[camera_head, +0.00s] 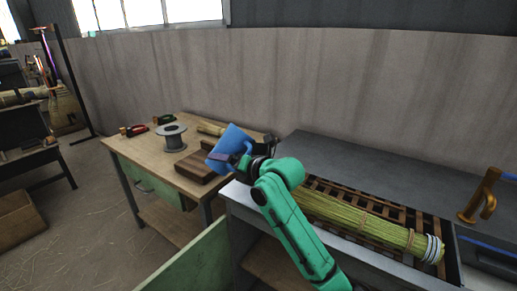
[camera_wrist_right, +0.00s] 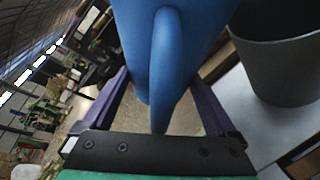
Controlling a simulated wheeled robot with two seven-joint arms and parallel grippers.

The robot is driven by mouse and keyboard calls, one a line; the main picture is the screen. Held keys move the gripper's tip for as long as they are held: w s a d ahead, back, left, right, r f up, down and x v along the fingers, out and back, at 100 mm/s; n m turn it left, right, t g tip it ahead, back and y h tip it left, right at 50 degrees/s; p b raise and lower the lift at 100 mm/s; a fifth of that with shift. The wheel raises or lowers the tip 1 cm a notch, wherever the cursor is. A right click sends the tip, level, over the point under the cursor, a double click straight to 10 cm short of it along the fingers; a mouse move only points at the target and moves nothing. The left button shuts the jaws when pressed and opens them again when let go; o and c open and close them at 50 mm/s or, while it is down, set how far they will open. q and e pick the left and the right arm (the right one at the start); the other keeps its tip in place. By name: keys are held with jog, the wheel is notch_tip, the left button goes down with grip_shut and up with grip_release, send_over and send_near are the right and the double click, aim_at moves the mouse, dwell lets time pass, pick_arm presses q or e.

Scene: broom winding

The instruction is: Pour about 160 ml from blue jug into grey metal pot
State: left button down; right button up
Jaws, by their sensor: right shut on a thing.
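The blue jug (camera_head: 232,138) is held tilted above the right end of the wooden bench in the head view. In the right wrist view the jug (camera_wrist_right: 190,30) fills the top middle, with its handle towards me. My right gripper (camera_head: 226,157) is shut on the jug, its purple fingers on either side of the handle in the wrist view. The grey metal pot (camera_wrist_right: 278,70) stands upright at the right of the wrist view, beside the jug, its opening dark. I cannot make out the pot in the head view. The jug's mouth and contents are hidden. My left gripper is out of view.
The wooden bench (camera_head: 150,150) holds a spool (camera_head: 173,137), a dark wooden block (camera_head: 197,166) and red-handled pliers (camera_head: 137,130). At right, a straw broom bundle (camera_head: 360,222) lies over a slatted rack in the grey counter (camera_head: 360,165). A brass tap-like fixture (camera_head: 482,195) stands far right.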

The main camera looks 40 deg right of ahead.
jog(key=shift+a+r+m+t+y, duration=0.3)
jog(key=shift+m+t+y, duration=0.15)
jog(key=shift+m, duration=0.25)
dwell(0.4)
jog(key=shift+a+r+m+t+y+p, duration=0.1)
jog(key=shift+r+m+t+y+p, duration=0.3)
jog(key=shift+r+m+p, duration=1.15)
dwell(2.3)
jog(key=shift+f+n+p, duration=0.25)
jog(key=shift+n+p, duration=0.05)
jog(key=shift+n, duration=0.05)
notch_tip(320, 180, down, 2)
jog(key=n+b, duration=0.1)
jog(key=b, duration=0.1)
jog(key=shift+f+g+b, duration=0.15)
jog(key=shift+g+b, duration=0.1)
jog(key=shift+b, duration=0.15)
jog(key=shift+f+n+h+b, duration=0.15)
jog(key=shift+n+h+b, duration=0.15)
jog(key=shift+n, duration=0.1)
jog(key=shift+f, duration=0.35)
jog(key=shift+d+r+n+g+h, duration=0.15)
jog(key=shift+n+g+h, duration=0.1)
jog(key=shift+n, duration=0.2)
jog(key=shift+d+r+n+g+h, duration=0.15)
jog(key=shift+n+g, duration=0.1)
jog(key=shift+n, duration=0.2)
jog(key=shift+f+n+b, duration=0.3)
jog(key=shift+f+b, duration=0.05)
jog(key=shift+f, duration=0.15)
